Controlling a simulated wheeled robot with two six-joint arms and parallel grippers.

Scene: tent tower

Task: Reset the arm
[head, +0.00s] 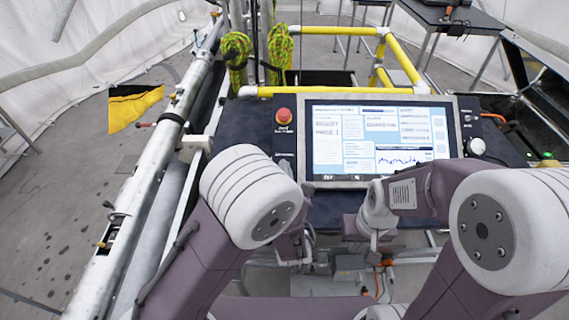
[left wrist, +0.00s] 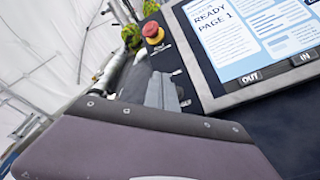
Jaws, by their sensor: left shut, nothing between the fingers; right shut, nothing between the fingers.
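My left arm comes in from the lower left in the head view, and its large white joint hides most of the left gripper (head: 309,240). In the left wrist view the grey fingers of the left gripper (left wrist: 164,93) are together and empty, in front of the dark panel beside the screen. My right arm bends in from the right. Its gripper (head: 375,240) is small and partly hidden, below the screen's lower edge, shut and empty. Neither gripper touches the screen.
A lit control screen (head: 380,140) stands ahead, with a red stop button (head: 284,116) at its left and a white knob (head: 477,146) at its right. Yellow rails (head: 330,90) run behind. A metal pole (head: 150,175) slopes along the left. A yellow-black cloth (head: 135,107) is beyond it.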

